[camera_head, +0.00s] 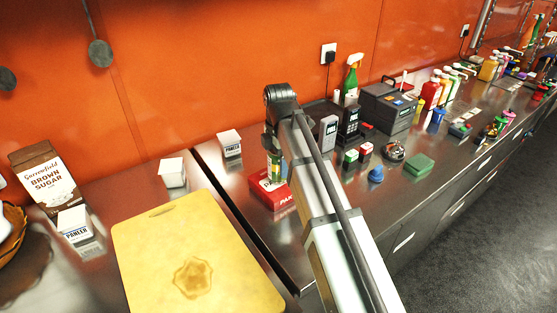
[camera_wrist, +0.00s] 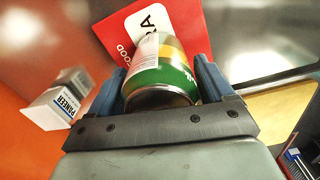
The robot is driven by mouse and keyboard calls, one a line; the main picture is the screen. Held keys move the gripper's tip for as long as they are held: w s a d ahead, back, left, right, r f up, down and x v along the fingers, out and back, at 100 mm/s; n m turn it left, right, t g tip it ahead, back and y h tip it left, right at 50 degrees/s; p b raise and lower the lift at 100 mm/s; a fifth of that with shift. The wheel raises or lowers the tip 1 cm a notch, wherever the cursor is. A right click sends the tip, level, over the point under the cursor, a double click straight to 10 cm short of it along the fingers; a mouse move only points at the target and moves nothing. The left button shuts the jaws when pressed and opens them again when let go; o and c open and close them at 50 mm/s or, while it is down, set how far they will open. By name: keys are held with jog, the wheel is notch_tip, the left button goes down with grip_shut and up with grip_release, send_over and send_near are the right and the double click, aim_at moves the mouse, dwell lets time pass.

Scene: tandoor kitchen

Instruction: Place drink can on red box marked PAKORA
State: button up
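The drink can (camera_wrist: 160,80) has green, yellow and white bands. It sits between the two fingers of my gripper (camera_wrist: 162,88) in the wrist view, and both fingers appear closed against its sides. In the head view the can (camera_head: 275,168) is partly hidden by my arm. The red box marked PAKORA (camera_head: 265,190) lies flat on the steel counter. In the wrist view the red box (camera_wrist: 118,28) is directly beyond the can, with part of its lettering covered. I cannot tell whether the can touches the box top.
A white PANEER box (camera_head: 230,144) stands behind the red box, and another white box (camera_head: 173,172) to its left. A yellow cutting board (camera_head: 150,255) lies at front left. A dark machine (camera_head: 388,106) and small boxes stand to the right.

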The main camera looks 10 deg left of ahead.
jog(key=shift+o, duration=1.2)
jog(key=shift+r, duration=0.1)
notch_tip(320, 180, up, 12)
jog(key=shift+r, duration=0.1)
jog(key=shift+o, duration=0.3)
